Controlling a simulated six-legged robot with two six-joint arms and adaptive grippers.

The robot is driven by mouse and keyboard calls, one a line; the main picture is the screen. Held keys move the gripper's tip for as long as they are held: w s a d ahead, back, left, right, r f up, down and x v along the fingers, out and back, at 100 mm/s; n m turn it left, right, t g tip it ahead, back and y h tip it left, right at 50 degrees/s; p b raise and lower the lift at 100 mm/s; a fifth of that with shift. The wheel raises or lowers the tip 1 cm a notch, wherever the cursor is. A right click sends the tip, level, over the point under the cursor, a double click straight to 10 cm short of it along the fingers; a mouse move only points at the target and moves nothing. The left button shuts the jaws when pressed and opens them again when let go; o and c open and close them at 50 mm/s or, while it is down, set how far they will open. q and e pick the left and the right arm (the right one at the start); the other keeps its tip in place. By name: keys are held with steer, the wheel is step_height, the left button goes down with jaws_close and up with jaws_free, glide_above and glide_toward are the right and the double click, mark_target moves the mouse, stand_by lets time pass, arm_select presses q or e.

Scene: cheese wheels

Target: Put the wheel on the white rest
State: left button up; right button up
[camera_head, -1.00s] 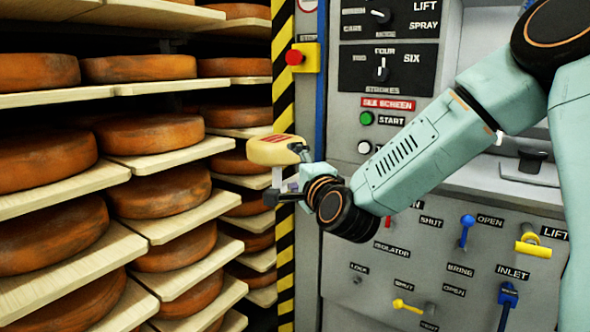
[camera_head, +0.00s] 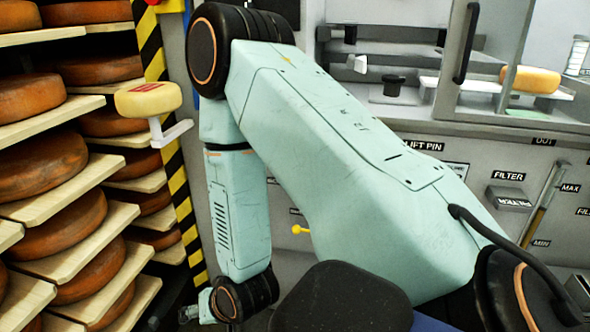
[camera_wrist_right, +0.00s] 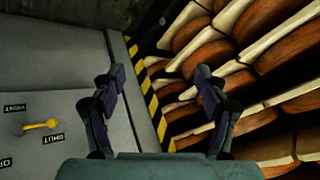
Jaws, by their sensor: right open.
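A small pale-yellow cheese wheel (camera_head: 147,99) with a red mark on its top sits at the centre left of the head view. It appears to lie on the white rest (camera_head: 172,133), a bracket beside the striped post; the exact contact under it is hard to see. My right gripper (camera_head: 197,308) is low at the left of the head view, well below and apart from the wheel, small and partly hidden by my wrist. In the right wrist view my right gripper (camera_wrist_right: 160,78) is open, with nothing between its fingers. My left gripper is not in view.
Shelves with big brown wheels (camera_head: 50,165) fill the left. A yellow-black striped post (camera_head: 186,215) stands beside them. Another pale-yellow wheel (camera_head: 530,79) sits in the machine at the right. A yellow lever (camera_wrist_right: 40,125) is on the panel in the wrist view.

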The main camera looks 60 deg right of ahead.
steer(key=s+a+f+n+g, duration=0.1)
steer(key=s+f+n+g, duration=0.2)
steer(key=s, duration=0.9)
steer(key=s+a+f+n+g, duration=0.2)
steer(key=s+f+n+g, duration=0.2)
steer(key=s+f, duration=0.3)
steer(key=s, duration=0.4)
steer(key=shift+s+a+f, duration=0.15)
steer(key=shift+s+f, duration=0.15)
steer(key=shift+s, duration=0.05)
stand_by(0.4)
steer(key=shift+r+p, duration=0.55)
steer(key=shift+r, duration=0.05)
